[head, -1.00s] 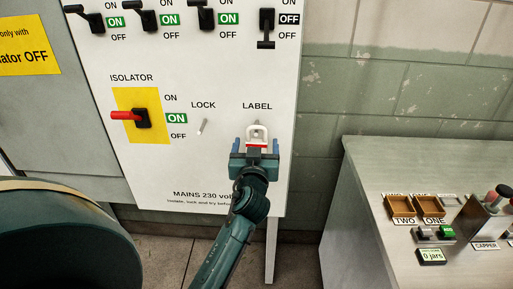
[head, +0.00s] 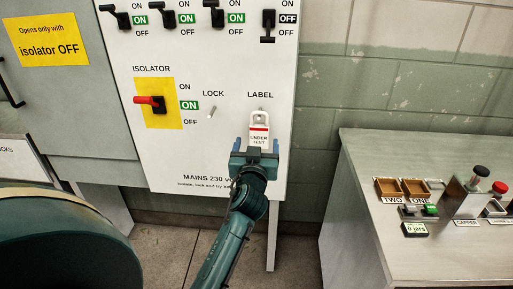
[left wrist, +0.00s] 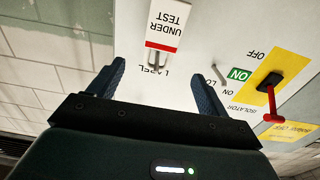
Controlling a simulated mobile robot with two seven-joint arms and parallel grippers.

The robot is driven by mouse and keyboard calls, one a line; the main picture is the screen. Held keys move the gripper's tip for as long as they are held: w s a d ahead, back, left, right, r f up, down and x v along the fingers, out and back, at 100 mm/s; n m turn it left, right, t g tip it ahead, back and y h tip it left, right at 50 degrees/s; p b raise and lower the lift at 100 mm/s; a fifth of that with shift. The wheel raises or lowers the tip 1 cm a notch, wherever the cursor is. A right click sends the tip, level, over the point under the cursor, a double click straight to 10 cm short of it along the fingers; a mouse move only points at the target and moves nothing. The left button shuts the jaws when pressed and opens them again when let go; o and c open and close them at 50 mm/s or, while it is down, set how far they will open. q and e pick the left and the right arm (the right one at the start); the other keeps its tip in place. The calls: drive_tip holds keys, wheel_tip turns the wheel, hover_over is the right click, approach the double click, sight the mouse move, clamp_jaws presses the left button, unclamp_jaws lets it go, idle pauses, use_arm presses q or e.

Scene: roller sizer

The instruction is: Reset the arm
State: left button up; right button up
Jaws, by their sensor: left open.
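My left gripper (head: 256,148) is open in front of the white panel, just below a white tag with a red band reading UNDER TEST (head: 259,131). The tag hangs at the LABEL peg. In the left wrist view, the tag (left wrist: 168,22) shows upside down, beyond the open, empty fingers (left wrist: 158,72), with the peg (left wrist: 155,59) beside it. Whether a finger touches the tag is unclear. My right gripper is not in view.
The panel has a LOCK peg (head: 212,112), a red-handled isolator (head: 156,104) at ON, and a row of switches above, the rightmost (head: 268,27) at OFF. A bench (head: 375,240) with trays and buttons stands at right.

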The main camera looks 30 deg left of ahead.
use_arm(q)
drive_tip(key=shift+s+d, duration=0.1)
drive_tip(key=shift+s, duration=0.15)
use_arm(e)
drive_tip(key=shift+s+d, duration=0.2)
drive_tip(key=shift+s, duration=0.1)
use_arm(q)
drive_tip(key=s+d+f+m+g+h+p, duration=0.2)
drive_tip(key=s+d+f+m+h, duration=0.2)
drive_tip(key=s+d+f, duration=0.5)
drive_tip(key=s+d+f+m+g+h+p, duration=0.2)
drive_tip(key=s+d+f+h, duration=0.6)
drive_tip(key=s, duration=0.7)
drive_tip(key=d+f+m+g, duration=0.1)
drive_tip(key=d+f+m, duration=0.1)
drive_tip(key=d, duration=0.1)
drive_tip(key=shift+s+d+f+m, duration=0.15)
drive_tip(key=shift+s+m, duration=0.1)
drive_tip(key=shift+m, duration=0.15)
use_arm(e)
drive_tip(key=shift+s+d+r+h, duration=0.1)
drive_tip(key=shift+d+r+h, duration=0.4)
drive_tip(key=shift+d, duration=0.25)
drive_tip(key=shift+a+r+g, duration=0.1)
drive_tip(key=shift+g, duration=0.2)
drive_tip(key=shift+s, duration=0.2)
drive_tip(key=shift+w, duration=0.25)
